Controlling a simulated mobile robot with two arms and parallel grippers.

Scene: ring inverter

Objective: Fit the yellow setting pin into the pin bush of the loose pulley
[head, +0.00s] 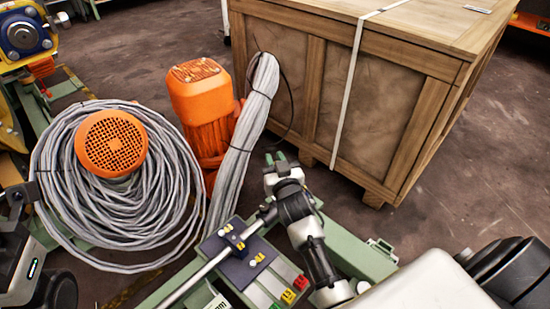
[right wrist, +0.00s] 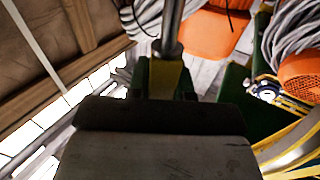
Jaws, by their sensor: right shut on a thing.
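My right gripper (head: 280,158) is raised in front of the wooden crate, to the right of the grey cable bundle. In the right wrist view its jaws are shut on a yellowish piece (right wrist: 165,76), which may be the setting pin. A grey metal rod (right wrist: 172,28) extends beyond this piece. In the head view the held thing is too small to make out. I cannot clearly identify the loose pulley or its pin bush. My left gripper's fingers do not show.
A wooden crate (head: 395,100) fills the upper right. A grey cable coil (head: 70,205) and orange motor (head: 200,95) stand left of centre. Dark blue blocks (head: 222,242) with yellow and white parts sit on a green frame (head: 355,255).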

